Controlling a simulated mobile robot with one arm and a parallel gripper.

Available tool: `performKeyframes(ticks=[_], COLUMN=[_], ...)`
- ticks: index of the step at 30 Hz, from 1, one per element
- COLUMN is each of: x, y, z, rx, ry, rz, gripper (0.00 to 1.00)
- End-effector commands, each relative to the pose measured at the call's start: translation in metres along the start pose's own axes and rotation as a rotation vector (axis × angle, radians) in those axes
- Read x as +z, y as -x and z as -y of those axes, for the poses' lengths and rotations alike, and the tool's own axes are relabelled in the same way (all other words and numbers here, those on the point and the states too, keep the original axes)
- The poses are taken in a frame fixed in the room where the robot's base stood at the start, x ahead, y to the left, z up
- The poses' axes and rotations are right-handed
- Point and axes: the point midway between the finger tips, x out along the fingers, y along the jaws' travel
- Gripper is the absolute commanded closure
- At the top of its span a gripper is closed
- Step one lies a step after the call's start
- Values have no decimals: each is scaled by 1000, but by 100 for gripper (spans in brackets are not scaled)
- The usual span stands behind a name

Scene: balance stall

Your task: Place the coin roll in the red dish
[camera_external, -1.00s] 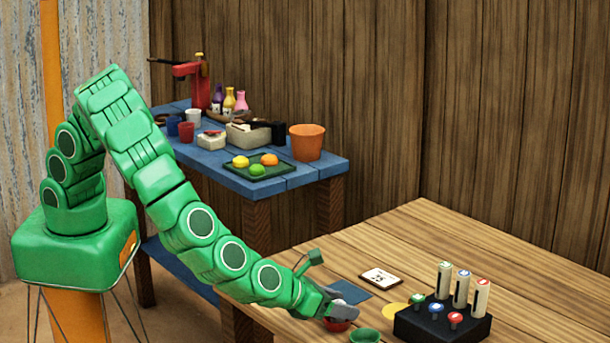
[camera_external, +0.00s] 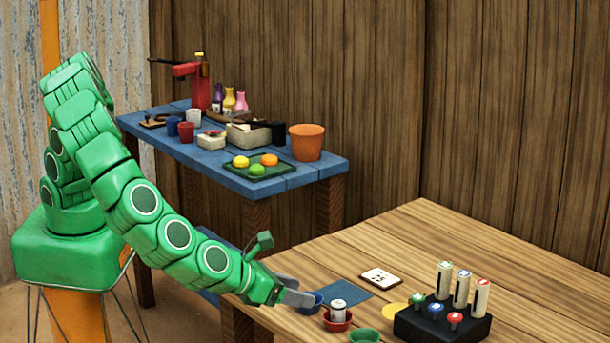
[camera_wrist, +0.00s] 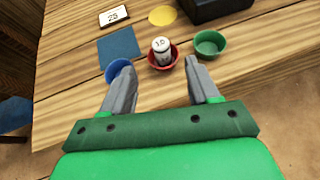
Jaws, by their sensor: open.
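The white coin roll (camera_external: 338,308) stands upright in the red dish (camera_external: 338,324) on the wooden table. My gripper (camera_external: 301,290) is left of the dish, apart from the roll. In the wrist view my gripper (camera_wrist: 160,72) has its fingers wide apart with nothing between them, its tips short of the roll.
A blue dish (camera_external: 312,303) is close by my gripper's tips and a green dish (camera_external: 365,337) lies right of the red one. A blue square (camera_external: 350,291), a number card (camera_external: 380,278), a yellow disc (camera_external: 395,311) and a black block (camera_external: 442,320) with knobs and upright sticks are farther off.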

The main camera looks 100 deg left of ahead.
Motion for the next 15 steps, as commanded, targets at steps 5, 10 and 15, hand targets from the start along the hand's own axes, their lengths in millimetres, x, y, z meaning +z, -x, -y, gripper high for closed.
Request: performKeyframes(ticks=[5,10,15], x=[0,6,44], y=[8,7,-4], z=[0,-5,-42], rx=[-1,13,98], ry=[0,22,157], rz=[0,-1,-4], gripper=[40,40,40])
